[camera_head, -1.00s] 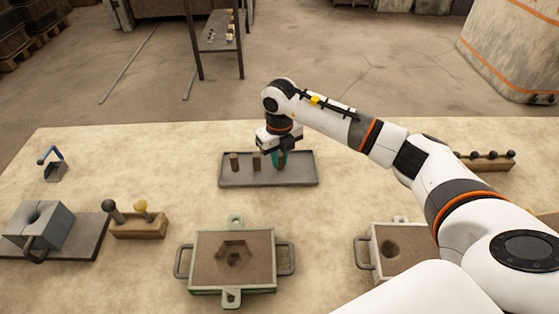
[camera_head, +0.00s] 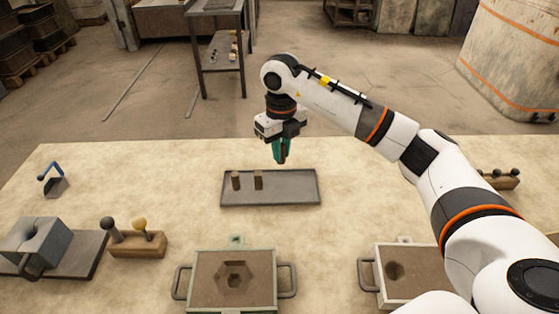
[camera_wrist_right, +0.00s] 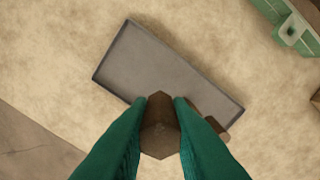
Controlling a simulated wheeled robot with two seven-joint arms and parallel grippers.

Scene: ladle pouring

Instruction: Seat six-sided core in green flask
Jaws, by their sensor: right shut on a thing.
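My right gripper (camera_head: 281,155) is shut on a brown six-sided core (camera_wrist_right: 160,128) and holds it in the air above the back edge of the grey tray (camera_head: 300,189). In the right wrist view the core sits between the green fingertips with its end face showing. The green flask (camera_head: 277,262) stands at the front middle, a green-rimmed box of brown sand with a hexagonal hollow and a smaller hole in its middle. Its green corner shows in the right wrist view (camera_wrist_right: 290,32). My left gripper is not in view.
Two brown cores (camera_head: 236,181) (camera_head: 258,180) stand on the tray's left part. A grey-rimmed flask (camera_head: 378,278) with a round hollow is at right, partly behind my arm. A wooden block with two knobbed tools (camera_head: 138,244) and a grey block (camera_head: 38,240) are at left.

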